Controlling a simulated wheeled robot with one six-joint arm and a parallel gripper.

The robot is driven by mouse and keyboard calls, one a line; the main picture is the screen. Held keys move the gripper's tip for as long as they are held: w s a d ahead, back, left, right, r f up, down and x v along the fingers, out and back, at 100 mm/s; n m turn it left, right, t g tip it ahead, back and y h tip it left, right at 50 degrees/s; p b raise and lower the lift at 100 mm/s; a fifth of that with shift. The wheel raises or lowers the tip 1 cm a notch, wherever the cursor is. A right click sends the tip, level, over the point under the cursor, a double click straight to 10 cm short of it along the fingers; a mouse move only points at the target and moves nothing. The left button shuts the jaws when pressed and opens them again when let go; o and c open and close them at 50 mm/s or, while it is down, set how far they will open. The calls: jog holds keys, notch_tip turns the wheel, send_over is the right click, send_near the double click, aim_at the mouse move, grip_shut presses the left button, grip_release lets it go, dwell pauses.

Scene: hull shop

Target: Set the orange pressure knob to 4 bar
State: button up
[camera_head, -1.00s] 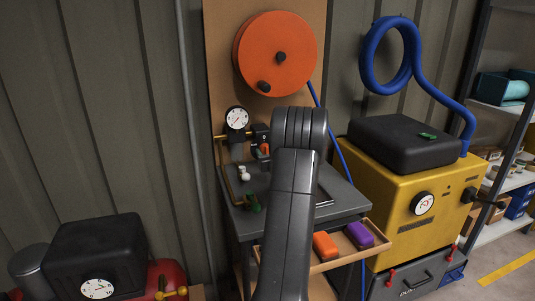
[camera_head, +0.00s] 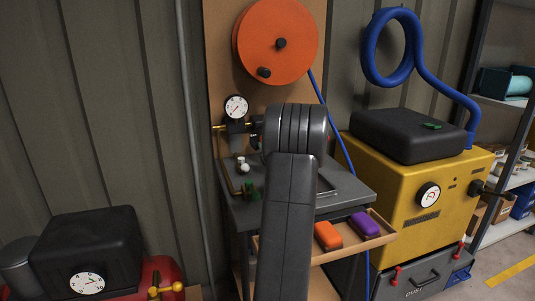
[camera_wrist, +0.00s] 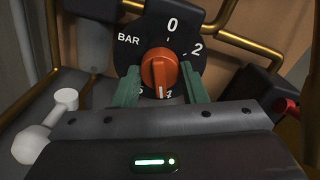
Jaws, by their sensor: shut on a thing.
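The orange pressure knob (camera_wrist: 160,70) sits on a black round dial (camera_wrist: 172,28) marked BAR, 0 and 2 in the wrist view. The lower numerals are partly covered; a 4 seems to show just right of the knob's lower end. A white mark at that end points down, close to it. The green fingers of my gripper (camera_wrist: 160,86) stand on either side of the knob, shut on it. In the head view my arm hides the knob and gripper. A round white gauge (camera_head: 236,107) is left of my arm; its reading is too small to tell.
Brass pipes (camera_wrist: 250,45) run beside the dial. A white ball-ended lever (camera_wrist: 45,125) is at lower left and a red-ended fitting (camera_wrist: 285,106) at right. An orange reel (camera_head: 275,45) hangs above the bench (camera_head: 345,190). A yellow machine (camera_head: 400,185) stands to the right.

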jog(key=shift+f+n+b, duration=0.1)
jog(key=shift+n+b, duration=0.7)
jog(key=shift+b, duration=0.15)
jog(key=o, duration=1)
jog(key=shift+s, duration=0.1)
jog(key=v, duration=1.3)
jog(key=shift+s+d+b, duration=0.15)
jog(key=shift+s+b, duration=0.15)
jog(key=x, duration=1.4)
jog(key=shift+s+p, duration=0.1)
jog(key=shift+p, duration=0.3)
